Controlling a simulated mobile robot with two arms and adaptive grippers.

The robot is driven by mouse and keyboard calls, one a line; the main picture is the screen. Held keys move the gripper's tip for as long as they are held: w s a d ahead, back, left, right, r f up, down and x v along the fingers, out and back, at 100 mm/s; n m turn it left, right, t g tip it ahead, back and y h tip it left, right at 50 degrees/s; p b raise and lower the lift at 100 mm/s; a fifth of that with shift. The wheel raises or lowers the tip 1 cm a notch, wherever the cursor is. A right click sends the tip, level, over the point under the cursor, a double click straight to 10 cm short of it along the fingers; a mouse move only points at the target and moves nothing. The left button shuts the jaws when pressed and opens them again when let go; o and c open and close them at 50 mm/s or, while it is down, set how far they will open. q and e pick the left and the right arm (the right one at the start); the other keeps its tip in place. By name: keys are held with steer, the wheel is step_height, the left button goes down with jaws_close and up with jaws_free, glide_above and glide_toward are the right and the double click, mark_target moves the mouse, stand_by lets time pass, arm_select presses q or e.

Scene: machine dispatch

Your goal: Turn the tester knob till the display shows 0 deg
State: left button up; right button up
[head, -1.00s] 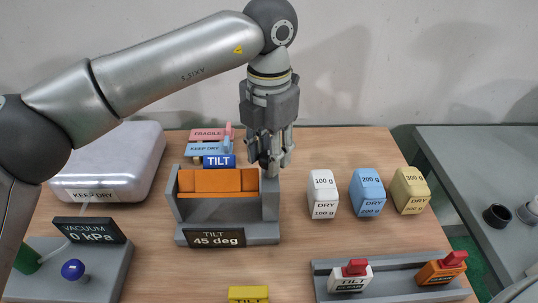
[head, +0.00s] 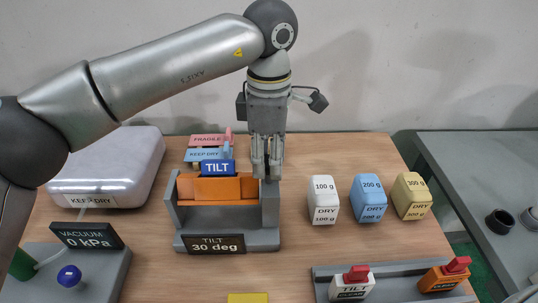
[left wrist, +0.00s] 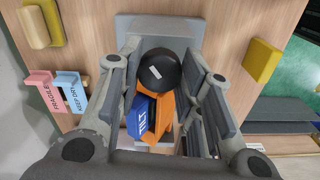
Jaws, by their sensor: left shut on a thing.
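The tilt tester (head: 250,238) is a grey frame with an orange cradle (head: 186,187) in it. Its display (head: 216,245) reads "TILT 30 deg". A blue TILT block (head: 217,168) sits in the cradle and shows tilted in the left wrist view (left wrist: 142,115). My left gripper (head: 267,172) points down at the tester's right post. In the left wrist view the dark round knob (left wrist: 160,69) with a light mark lies between its fingers (left wrist: 160,90), which are shut on it. The knob is hidden in the head view. My right gripper is not in view.
White, blue and yellow weights (head: 323,200) stand to the right of the tester. A vacuum unit (head: 85,236) is at the left front. FRAGILE and KEEP DRY tags (head: 208,154) stand behind the tester. A grey rack (head: 395,287) lies at the front right.

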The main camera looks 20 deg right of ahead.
mark_target(269, 160)
arm_select(q)
steer(key=m, duration=0.7)
steer(key=shift+r, duration=0.15)
steer(key=m+p, duration=0.1)
steer(key=m, duration=0.6)
steer(key=shift+m, duration=0.3)
steer(key=m, duration=0.5)
steer(key=shift+p, duration=0.35)
steer(key=m, duration=0.5)
steer(key=shift+m, duration=0.4)
steer(key=o, duration=1)
steer(key=shift+o, duration=0.2)
step_height(269, 160, up, 12)
